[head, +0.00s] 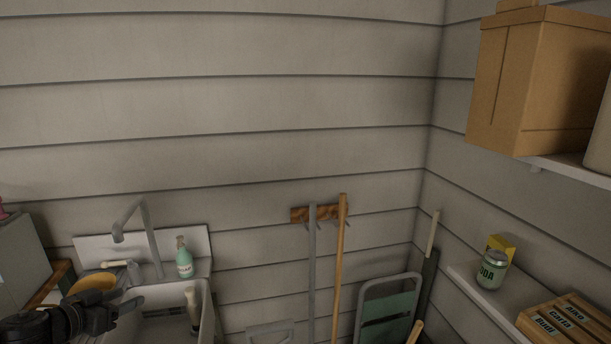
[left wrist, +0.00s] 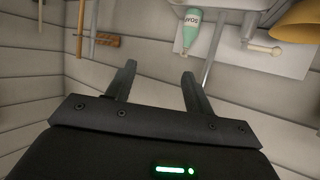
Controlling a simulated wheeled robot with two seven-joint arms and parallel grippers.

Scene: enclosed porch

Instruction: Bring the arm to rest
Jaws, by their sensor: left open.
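My left gripper (head: 122,306) is at the lower left of the head view, in front of the sink. In the left wrist view its two dark fingers (left wrist: 155,85) stand apart with nothing between them. The wrist picture is turned over, with the soap bottle and sink edge at its top. My right gripper is in neither view.
A utility sink (head: 207,315) holds a brush (head: 192,304). A green soap bottle (head: 183,258) and a faucet (head: 148,235) stand at its back. A yellow-orange round thing (head: 93,283) lies by my gripper. Long-handled tools (head: 341,260) hang right.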

